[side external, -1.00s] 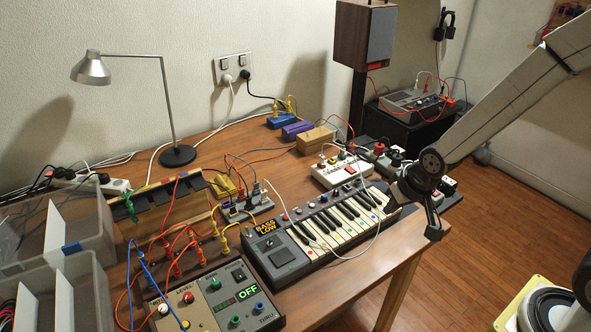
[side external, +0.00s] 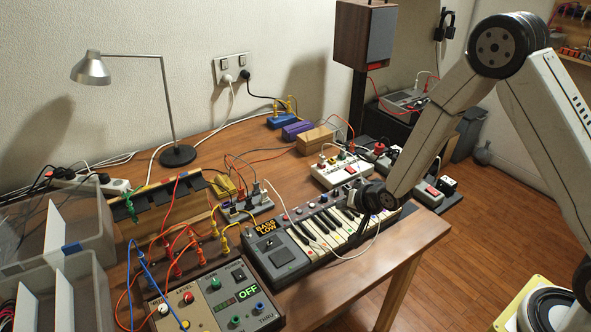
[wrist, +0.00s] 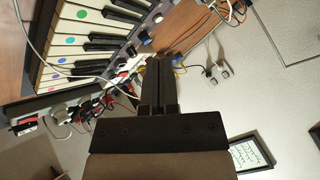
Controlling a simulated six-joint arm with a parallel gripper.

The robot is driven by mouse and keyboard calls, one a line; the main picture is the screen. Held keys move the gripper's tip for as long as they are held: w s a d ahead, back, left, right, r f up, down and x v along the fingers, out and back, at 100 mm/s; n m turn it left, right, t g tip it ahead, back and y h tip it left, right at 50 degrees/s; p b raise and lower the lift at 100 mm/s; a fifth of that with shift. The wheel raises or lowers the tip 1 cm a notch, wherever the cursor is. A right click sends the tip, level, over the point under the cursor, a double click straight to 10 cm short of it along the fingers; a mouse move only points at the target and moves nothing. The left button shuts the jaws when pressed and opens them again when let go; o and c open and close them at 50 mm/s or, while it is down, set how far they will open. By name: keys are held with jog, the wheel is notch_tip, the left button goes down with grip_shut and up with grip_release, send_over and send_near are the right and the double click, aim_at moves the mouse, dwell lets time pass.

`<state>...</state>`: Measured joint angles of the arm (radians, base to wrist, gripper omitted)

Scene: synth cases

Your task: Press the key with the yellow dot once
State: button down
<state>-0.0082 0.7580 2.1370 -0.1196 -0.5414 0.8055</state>
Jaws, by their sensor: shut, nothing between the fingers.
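The small keyboard (side external: 284,257) lies on the wooden table, with coloured dots on some of its white keys. In the side view my gripper (side external: 368,200) is over the right part of the keys and hides several of them. I cannot tell whether it touches a key. In the wrist view my gripper (wrist: 160,82) is shut and empty, its dark fingers side by side. The white keys (wrist: 62,42) show at the upper left there, with green and bluish dots. I cannot make out the yellow dot surely in either view.
A control box (side external: 212,299) with a green "OFF" display stands in front of the keyboard. A white cable (side external: 350,255) loops across the keys. A white switch box (side external: 342,170) stands behind, with several plugs and a power strip nearby. The table's front right corner is bare.

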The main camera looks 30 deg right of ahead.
aim_at(334, 236)
jog(key=shift+w+f, duration=0.15)
jog(key=shift+f, duration=0.05)
jog(key=shift+f, duration=0.15)
dwell(0.3)
jog(key=shift+f, duration=4.25)
jog(key=shift+f, duration=1)
jog(key=shift+r, duration=0.2)
dwell(0.3)
jog(key=shift+r, duration=0.8)
jog(key=shift+r, duration=0.1)
jog(key=shift+r, duration=2.4)
